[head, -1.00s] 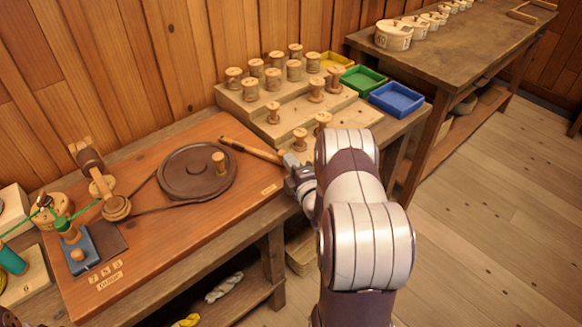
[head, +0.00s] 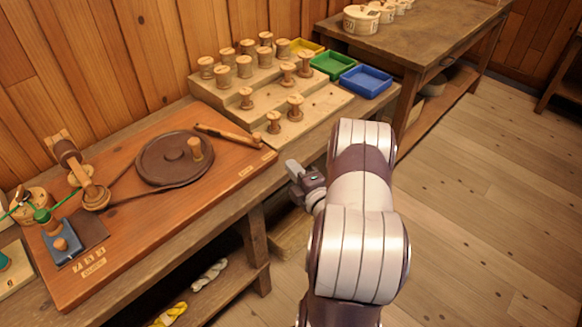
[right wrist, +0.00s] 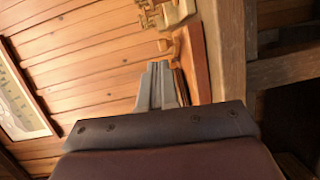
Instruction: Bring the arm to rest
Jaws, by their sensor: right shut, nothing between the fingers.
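My right gripper (head: 296,168) is shut and empty in the head view. It hangs just off the front edge of the workbench, right of the wooden winding board (head: 225,188). In the right wrist view, its two grey fingers (right wrist: 158,84) lie together with nothing between them. My right arm covers part of the floor and bench edge in the head view. My left gripper is not in view.
A stepped rack (head: 277,115) with several wooden spools stands on the bench. A dark wheel (head: 170,165) sits on the board. Open floor (head: 470,200) lies to the right.

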